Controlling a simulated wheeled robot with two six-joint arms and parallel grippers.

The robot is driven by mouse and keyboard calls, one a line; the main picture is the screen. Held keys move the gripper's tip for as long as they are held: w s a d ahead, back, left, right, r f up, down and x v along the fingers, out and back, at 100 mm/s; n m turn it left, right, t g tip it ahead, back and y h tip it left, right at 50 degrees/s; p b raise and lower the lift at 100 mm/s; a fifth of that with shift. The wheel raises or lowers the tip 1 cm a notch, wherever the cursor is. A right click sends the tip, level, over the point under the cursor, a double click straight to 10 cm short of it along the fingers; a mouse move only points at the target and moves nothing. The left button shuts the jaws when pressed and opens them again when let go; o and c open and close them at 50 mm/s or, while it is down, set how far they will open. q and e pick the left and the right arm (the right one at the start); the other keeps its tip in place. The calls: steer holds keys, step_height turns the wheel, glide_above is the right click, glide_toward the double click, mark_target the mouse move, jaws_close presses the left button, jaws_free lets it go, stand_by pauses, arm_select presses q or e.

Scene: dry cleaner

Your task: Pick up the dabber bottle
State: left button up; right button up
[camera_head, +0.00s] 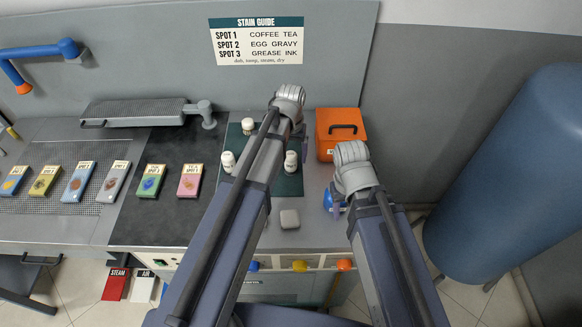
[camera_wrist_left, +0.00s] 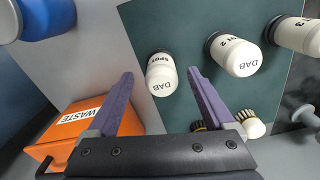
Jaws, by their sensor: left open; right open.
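Several white dabber bottles with dark bases stand on a dark green mat (camera_head: 285,186). One dabber bottle (camera_wrist_left: 161,75), its label partly readable as DAB SPOT, appears between and beyond the fingertips of my open left gripper (camera_wrist_left: 160,72); it also shows in the head view (camera_head: 291,161). A second bottle (camera_wrist_left: 235,55), marked 2, is hidden by my left arm in the head view. A third bottle (camera_wrist_left: 296,34), marked 3, stands left of that arm in the head view (camera_head: 228,162). My right gripper (camera_head: 336,208) is open near a blue object, its fingers partly hidden.
An orange WASTE box (camera_head: 341,130) stands behind the mat's right side. A blue object (camera_head: 328,199) sits right of the mat. Brushes (camera_wrist_left: 250,125) stand at the mat's back. A grey block (camera_head: 289,219) lies in front. A large blue tank (camera_head: 510,170) stands right.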

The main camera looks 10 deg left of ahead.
mark_target(291, 162)
arm_select(q)
steer(key=f+b, duration=0.3)
steer(key=f, duration=0.1)
steer(key=shift+w+f, duration=0.1)
steer(key=shift+w, duration=0.1)
arm_select(e)
step_height(291, 162, down, 4)
steer(key=shift+f, duration=0.1)
arm_select(q)
jaws_close()
